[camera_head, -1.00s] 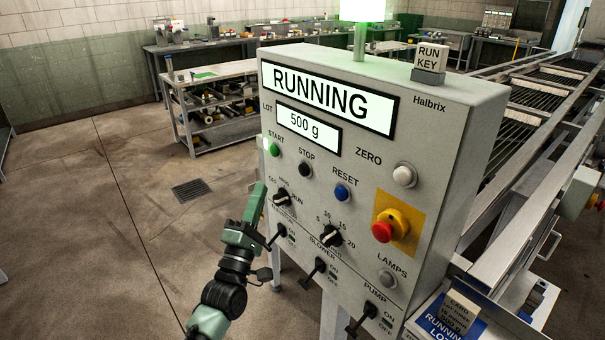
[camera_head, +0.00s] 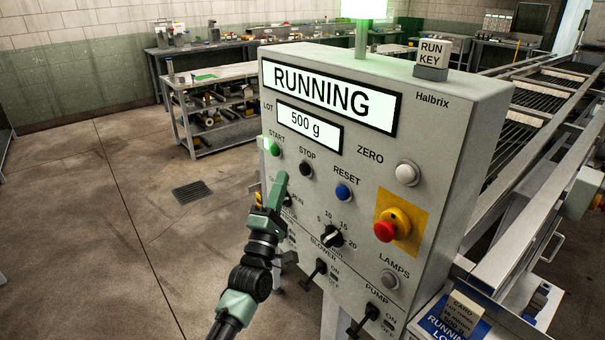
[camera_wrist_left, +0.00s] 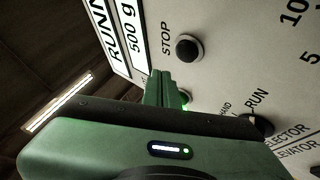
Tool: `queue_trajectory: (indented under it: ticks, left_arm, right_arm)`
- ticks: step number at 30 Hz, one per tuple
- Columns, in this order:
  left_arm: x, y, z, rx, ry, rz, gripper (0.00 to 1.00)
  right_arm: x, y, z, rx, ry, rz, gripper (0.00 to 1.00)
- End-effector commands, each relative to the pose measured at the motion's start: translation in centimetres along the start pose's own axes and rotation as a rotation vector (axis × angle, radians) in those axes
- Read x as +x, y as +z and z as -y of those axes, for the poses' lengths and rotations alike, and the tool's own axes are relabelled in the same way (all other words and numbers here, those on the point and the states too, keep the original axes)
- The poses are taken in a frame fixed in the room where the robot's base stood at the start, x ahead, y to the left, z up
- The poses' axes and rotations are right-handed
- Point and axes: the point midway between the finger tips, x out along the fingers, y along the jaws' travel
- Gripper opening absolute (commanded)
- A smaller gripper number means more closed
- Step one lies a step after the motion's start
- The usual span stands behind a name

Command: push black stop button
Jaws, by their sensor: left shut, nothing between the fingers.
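The black stop button (camera_head: 305,169) sits on the grey control panel (camera_head: 370,165), under the word STOP and between the green start button (camera_head: 275,149) and the blue reset button (camera_head: 342,192). It also shows clearly in the left wrist view (camera_wrist_left: 187,48), just beyond the fingertips. My left gripper (camera_head: 281,177) is shut and empty. Its green fingertips are below and left of the stop button in the head view, apart from it. In the left wrist view the fingers (camera_wrist_left: 163,88) show below and left of the button. My right gripper is not in view.
The selector knob is partly hidden behind my left gripper. A red emergency knob (camera_head: 384,231) on a yellow plate, a white zero button (camera_head: 407,173) and several switches share the panel. The display reads RUNNING (camera_head: 321,92). Open floor lies left of the panel.

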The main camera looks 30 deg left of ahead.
Motion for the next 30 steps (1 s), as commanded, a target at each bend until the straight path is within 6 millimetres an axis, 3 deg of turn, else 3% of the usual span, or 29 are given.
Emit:
queue_trajectory:
  ticks: [9,30]
  left_arm:
    - [1.7,1.2,1.3,-0.001,0.0,0.0,0.0]
    - [1.8,1.3,1.3,0.0,-0.001,0.0,0.0]
  right_arm:
    - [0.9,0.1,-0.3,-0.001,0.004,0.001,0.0]
    - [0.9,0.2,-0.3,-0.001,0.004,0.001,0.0]
